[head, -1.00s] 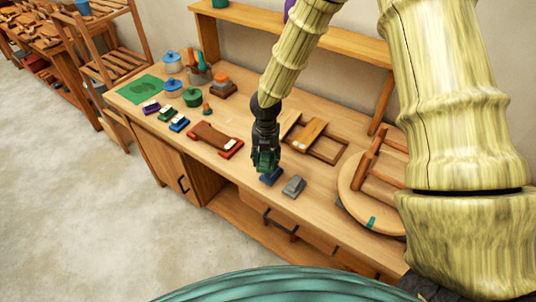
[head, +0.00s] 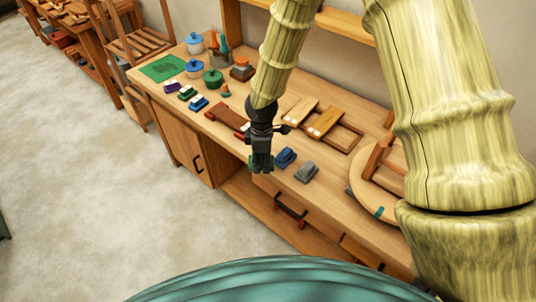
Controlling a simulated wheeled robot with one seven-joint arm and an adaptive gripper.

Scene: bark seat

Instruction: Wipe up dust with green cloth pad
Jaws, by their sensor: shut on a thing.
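My gripper (head: 261,166) is shut on a dark green pad (head: 261,161), mostly hidden by the fingers; it appears to be the green cloth pad. My gripper points down near the workbench's front edge, left of a blue pad (head: 285,156) and a grey pad (head: 306,173). The exact height above the bench is unclear. A green mat (head: 163,68) with a darker patch lies at the bench's far left end. I cannot tell whether that patch is dust.
The wooden workbench (head: 232,160) holds small purple, green and blue brushes (head: 198,103), lidded pots (head: 213,80), a reddish-brown board (head: 226,115), wooden frames (head: 325,121) and a round wooden piece (head: 376,190) at right. A slatted rack (head: 137,42) stands beyond the left end.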

